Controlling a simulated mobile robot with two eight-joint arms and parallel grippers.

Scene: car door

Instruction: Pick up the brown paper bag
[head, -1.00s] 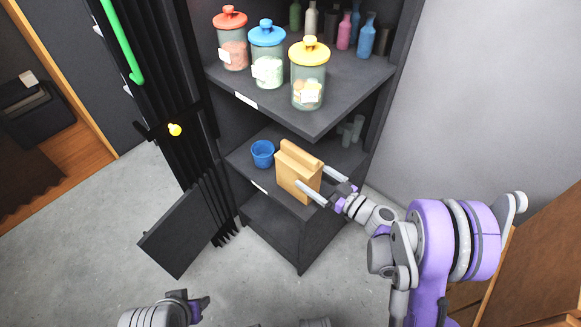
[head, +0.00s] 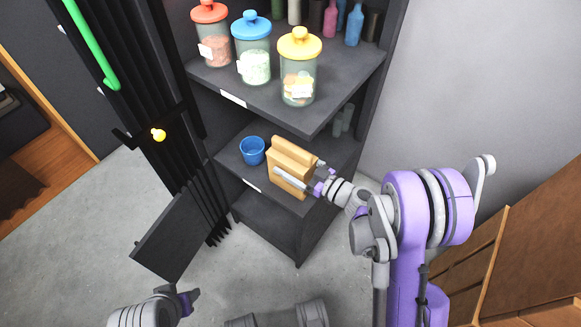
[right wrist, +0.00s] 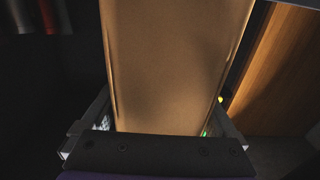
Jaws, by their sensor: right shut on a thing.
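The brown paper bag (head: 290,160) stands upright on the middle shelf of the dark cabinet, near its front edge. My right gripper (head: 302,174) reaches in from the right and is shut on the bag, with a finger along each side. In the right wrist view the bag (right wrist: 175,65) fills the middle between the fingers. Whether the bag's bottom touches the shelf I cannot tell. My left gripper (head: 188,301) is at the bottom left, far from the bag; its fingers do not show clearly.
A blue cup (head: 252,151) stands just left of the bag on the middle shelf (head: 232,165). The upper shelf (head: 320,108) overhangs, with several lidded jars and bottles. A dark panel (head: 172,235) juts out at the left. Grey floor lies open in front.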

